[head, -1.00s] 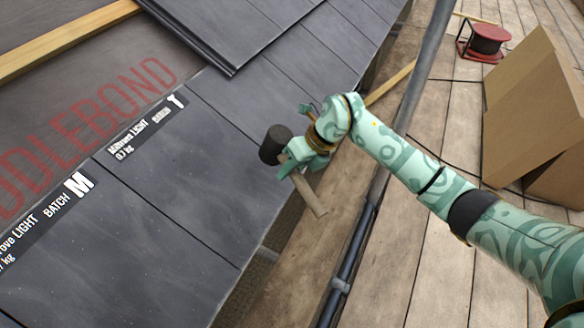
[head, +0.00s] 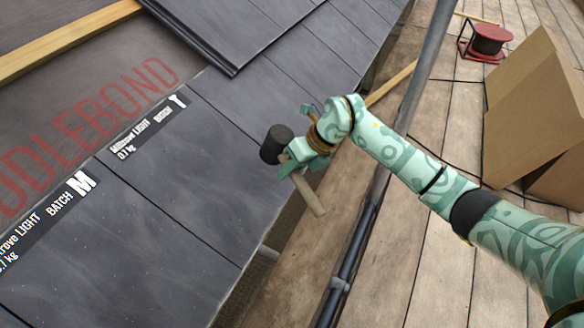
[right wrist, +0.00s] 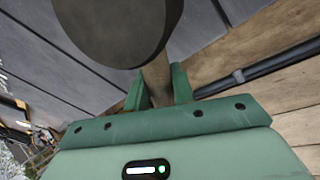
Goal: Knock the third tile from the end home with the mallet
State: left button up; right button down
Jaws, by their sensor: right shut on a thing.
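My right gripper (head: 304,158) is shut on the wooden handle of the mallet (head: 277,144). The mallet's dark round head points left, toward the roof, and its handle end (head: 309,196) sticks out below the gripper over the eave. In the right wrist view the dark mallet head (right wrist: 115,25) is close up, with the handle between the two green fingers (right wrist: 160,88). Dark grey tiles run along the eave, among them one with a label marked M (head: 130,235) and one with a label marked T (head: 185,140). Which is third from the end, I cannot tell. My left gripper is not in view.
A stack of tiles (head: 225,30) lies up the roof. A wooden batten (head: 70,40) crosses the underlay with red lettering. Right of the eave are a gutter pipe (head: 345,270), a scaffold pole (head: 425,75), plank decking, cardboard boxes (head: 530,105) and a red reel (head: 488,40).

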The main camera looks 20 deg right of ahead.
jog(key=shift+r, duration=0.1)
jog(key=shift+r+p, duration=0.15)
jog(key=shift+p, duration=0.2)
jog(key=shift+s, duration=0.1)
dwell(0.4)
